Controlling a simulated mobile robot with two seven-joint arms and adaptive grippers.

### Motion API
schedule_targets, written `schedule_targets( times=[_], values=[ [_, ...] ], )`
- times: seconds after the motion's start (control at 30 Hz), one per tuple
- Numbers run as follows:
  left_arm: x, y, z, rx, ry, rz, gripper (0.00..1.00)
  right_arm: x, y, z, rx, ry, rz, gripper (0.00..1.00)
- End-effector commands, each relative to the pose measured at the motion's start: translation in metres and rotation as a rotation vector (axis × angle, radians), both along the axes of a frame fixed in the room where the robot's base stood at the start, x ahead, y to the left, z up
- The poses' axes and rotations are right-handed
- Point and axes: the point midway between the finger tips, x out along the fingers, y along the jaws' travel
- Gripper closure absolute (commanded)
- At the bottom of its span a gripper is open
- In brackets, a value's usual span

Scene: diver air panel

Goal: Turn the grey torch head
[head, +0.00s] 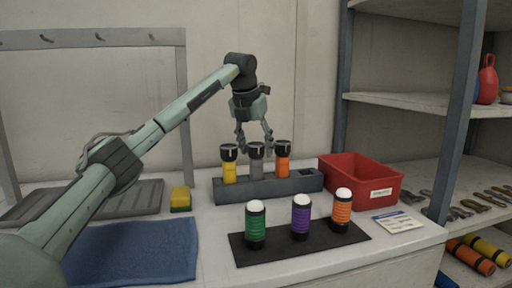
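The grey torch (256,167) stands upright in the middle of a dark rack (300,184), its dark head (256,148) on top. A yellow torch (229,172) stands to its left and an orange torch (283,167) to its right, both with dark heads. My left gripper (256,141) points down at the grey torch head, its fingers apart on either side of it. The fingers look open, with small gaps to the head; whether either one touches it is hard to tell. My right gripper is not in view.
Green (255,228), purple (300,219) and orange (341,212) white-topped lamps stand on a dark mat (250,257) in front. A red bin (362,178) and a card (398,221) lie right. A sponge (181,199) and blue towel (135,252) lie left. Shelves (425,104) stand at right.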

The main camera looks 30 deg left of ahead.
Motion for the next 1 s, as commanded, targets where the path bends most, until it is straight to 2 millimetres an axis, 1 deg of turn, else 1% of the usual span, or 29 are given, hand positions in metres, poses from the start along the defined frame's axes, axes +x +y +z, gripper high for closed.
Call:
schedule_targets(
  times=[0.03,0.3,0.5,0.67,0.87,1.0],
  values=[
    [0.0,-0.0002,0.0001,0.0,0.0,0.0,0.55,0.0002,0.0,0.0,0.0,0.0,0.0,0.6],
    [-0.0001,-0.0003,0.0003,0.0,0.0,0.0,0.88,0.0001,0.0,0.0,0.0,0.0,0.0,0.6],
    [-0.0002,0.0,0.0004,0.0,0.0,-0.013,0.88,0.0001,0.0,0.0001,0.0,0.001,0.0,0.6],
    [-0.0003,0.0001,0.0003,-0.002,0.002,-0.062,0.88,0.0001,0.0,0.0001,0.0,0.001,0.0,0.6],
    [0.0,0.0004,0.0005,-0.002,0.0,-0.192,0.88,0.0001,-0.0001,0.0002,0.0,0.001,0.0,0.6],
    [0.0,0.0003,0.0004,-0.003,0.0,-0.317,0.88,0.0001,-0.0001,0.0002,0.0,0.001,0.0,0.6]
  ],
)
